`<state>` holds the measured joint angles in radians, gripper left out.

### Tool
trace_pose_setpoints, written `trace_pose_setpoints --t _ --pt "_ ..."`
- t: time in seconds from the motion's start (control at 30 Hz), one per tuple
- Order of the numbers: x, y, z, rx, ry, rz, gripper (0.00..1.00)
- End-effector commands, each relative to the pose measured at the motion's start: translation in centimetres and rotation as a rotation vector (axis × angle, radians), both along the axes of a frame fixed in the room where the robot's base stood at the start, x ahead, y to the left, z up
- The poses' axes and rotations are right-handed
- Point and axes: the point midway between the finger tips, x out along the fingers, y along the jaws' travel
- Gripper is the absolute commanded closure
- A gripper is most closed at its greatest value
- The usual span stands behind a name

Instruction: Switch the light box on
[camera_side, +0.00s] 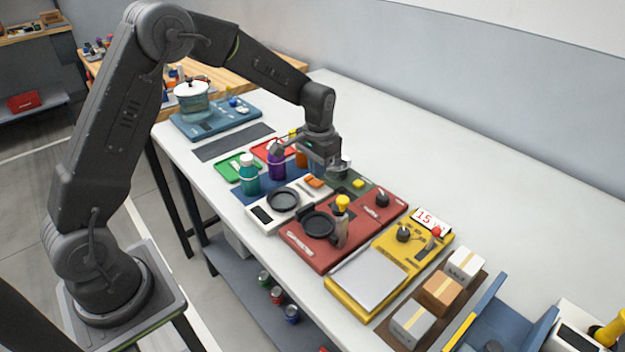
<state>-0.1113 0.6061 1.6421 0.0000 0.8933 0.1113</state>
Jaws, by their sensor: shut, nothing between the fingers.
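The light box appears to be the yellow unit (345,300) at the front right of the table. It has a flat pale grey panel (368,278), a black knob (403,234) and a lever with a red tip (436,234). The panel looks grey and unlit; I cannot tell the lever's exact position. My gripper (343,166) is shut and empty. It is up and left of the light box in the picture, over a dark green board (371,180), apart from the yellow unit.
A white scale (262,215) and bottles (249,175) stand left. The table's back strip is clear.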

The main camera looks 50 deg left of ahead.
Motion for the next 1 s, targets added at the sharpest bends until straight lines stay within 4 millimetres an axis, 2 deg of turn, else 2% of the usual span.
trace_pose_setpoints --t 1.0 --pt "0.00 0.00 -0.63 0.000 0.000 0.000 1.00"
